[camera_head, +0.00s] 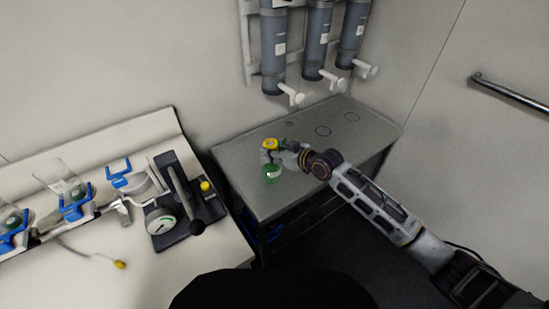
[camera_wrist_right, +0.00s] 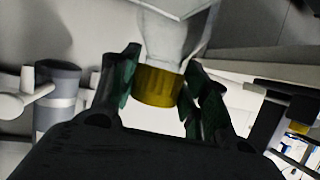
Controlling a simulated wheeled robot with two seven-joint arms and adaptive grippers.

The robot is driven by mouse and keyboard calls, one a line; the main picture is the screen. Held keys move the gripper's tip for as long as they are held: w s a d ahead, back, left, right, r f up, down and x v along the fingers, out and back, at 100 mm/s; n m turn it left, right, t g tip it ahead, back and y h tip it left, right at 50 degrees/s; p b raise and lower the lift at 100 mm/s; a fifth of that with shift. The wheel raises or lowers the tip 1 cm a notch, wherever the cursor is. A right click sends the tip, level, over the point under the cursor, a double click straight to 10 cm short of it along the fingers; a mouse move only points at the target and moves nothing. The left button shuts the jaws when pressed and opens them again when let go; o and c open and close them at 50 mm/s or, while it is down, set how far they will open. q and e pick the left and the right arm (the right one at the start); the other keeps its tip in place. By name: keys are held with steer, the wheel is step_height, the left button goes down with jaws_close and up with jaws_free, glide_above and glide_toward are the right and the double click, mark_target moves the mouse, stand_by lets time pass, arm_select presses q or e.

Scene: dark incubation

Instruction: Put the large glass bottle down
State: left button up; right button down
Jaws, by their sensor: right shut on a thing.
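In the right wrist view the bottle's clear neck and yellow cap (camera_wrist_right: 158,86) sit between the two green-padded fingers of my right gripper (camera_wrist_right: 160,92). The bottle looks about upright; I cannot tell whether its base touches the table. My left gripper is not in view.
The grey table (camera_head: 245,150) has circle marks and clear room right of the bottle. Grey cylinders with white taps (camera_head: 318,40) hang on the wall above it. A white bench (camera_head: 100,250) at left holds a dark device with a dial (camera_head: 162,225) and blue clamps (camera_head: 75,205).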

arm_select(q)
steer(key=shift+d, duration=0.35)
arm_select(e)
steer(key=shift+f, duration=1.75)
steer(key=c, duration=1.2)
jaws_free()
steer(key=shift+f, duration=0.25)
steer(key=o, duration=0.5)
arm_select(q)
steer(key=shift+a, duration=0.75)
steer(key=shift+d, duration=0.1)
arm_select(e)
steer(key=shift+r, duration=0.15)
